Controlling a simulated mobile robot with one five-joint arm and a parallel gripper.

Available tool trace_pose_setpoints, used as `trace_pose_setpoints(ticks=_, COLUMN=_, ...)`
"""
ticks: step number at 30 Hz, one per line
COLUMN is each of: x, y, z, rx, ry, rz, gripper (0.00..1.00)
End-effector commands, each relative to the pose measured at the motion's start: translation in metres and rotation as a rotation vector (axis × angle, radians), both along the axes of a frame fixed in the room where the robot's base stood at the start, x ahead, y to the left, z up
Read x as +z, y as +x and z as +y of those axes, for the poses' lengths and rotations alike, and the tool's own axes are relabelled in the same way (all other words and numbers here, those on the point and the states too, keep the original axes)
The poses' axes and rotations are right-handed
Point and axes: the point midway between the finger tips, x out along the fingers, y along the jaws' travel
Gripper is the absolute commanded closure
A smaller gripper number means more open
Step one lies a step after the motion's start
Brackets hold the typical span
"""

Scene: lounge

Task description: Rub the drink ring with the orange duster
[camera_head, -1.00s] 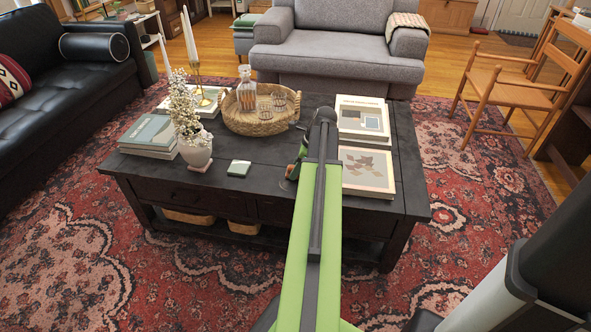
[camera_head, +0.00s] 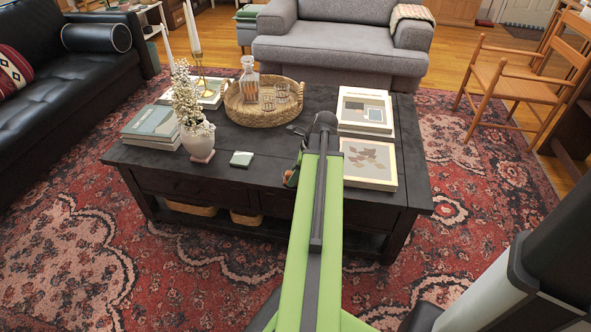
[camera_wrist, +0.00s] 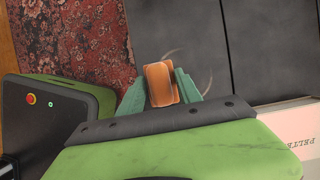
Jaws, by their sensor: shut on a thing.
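The orange duster (camera_wrist: 159,84) is held between the two green fingers of my gripper (camera_wrist: 162,88) in the wrist view. In the head view my arm hides most of the gripper, and only a small orange bit of the duster (camera_head: 289,177) shows at its left. The drink ring (camera_wrist: 208,77) is a faint pale curved line on the dark coffee table (camera_wrist: 270,50). I cannot tell whether the duster touches the tabletop.
Picture books (camera_head: 370,163) lie right of my arm. Bare tabletop lies around the coaster.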

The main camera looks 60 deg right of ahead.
Motion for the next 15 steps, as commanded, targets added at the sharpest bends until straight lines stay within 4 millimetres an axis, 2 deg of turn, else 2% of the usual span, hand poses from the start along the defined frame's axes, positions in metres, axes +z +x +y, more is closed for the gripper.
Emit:
trace_pose_setpoints(ticks=5, x=0.000, y=-0.001, z=0.004, rx=0.000, ry=0.000, rz=0.001, gripper=0.91)
trace_pose_setpoints(ticks=15, x=0.001, y=0.009, z=0.005, rx=0.000, ry=0.000, rz=-0.001, gripper=0.91)
